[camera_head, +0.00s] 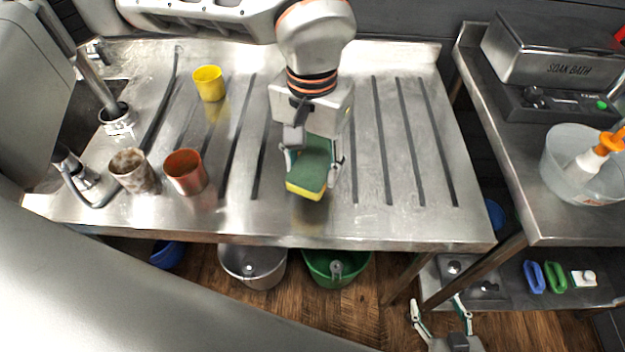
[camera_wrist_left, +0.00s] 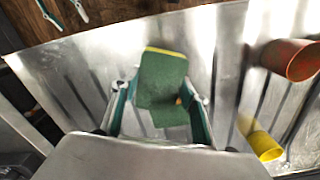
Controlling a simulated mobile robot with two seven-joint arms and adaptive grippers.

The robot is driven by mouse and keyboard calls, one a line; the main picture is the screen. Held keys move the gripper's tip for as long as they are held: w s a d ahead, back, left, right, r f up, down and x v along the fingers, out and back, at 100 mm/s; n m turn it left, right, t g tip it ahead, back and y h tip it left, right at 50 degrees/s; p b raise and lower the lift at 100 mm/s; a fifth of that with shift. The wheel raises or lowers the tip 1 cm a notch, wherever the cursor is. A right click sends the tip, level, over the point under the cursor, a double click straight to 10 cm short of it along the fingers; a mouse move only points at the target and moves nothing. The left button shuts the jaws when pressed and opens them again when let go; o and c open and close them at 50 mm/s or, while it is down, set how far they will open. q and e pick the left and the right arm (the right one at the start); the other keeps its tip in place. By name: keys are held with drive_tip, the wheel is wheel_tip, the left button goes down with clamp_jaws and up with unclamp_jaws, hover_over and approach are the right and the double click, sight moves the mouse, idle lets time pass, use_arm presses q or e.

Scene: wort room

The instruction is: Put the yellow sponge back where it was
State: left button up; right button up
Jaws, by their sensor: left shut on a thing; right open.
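The yellow sponge (camera_head: 308,172) has a green scouring face turned up and a yellow edge toward the front. It is between the fingers of my left gripper (camera_head: 314,160), which is shut on it, over the steel drainboard (camera_head: 390,222). I cannot tell whether it touches the steel. In the left wrist view the sponge (camera_wrist_left: 163,75) shows mostly its green face, with my left fingers (camera_wrist_left: 160,108) on both sides. My right gripper (camera_head: 441,310) is open and empty, low at the front right, below the drainboard's level.
A yellow cup (camera_head: 209,84), a copper cup (camera_head: 185,172) and a mottled cup (camera_head: 134,170) stand left on the drainboard. A metal bucket (camera_head: 252,268) and green bucket (camera_head: 337,268) are beneath. The right bench holds a soak bath (camera_head: 560,62) and translucent tub (camera_head: 575,175). The drainboard's right part is clear.

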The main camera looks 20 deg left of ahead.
sight(312, 182)
use_arm(q)
drive_tip(key=shift+f, duration=2.65)
drive_tip(key=shift+f, duration=0.1)
drive_tip(key=shift+f+b, duration=0.1)
drive_tip(key=shift+b, duration=0.2)
drive_tip(key=o, duration=1.1)
drive_tip(key=shift+c, duration=0.2)
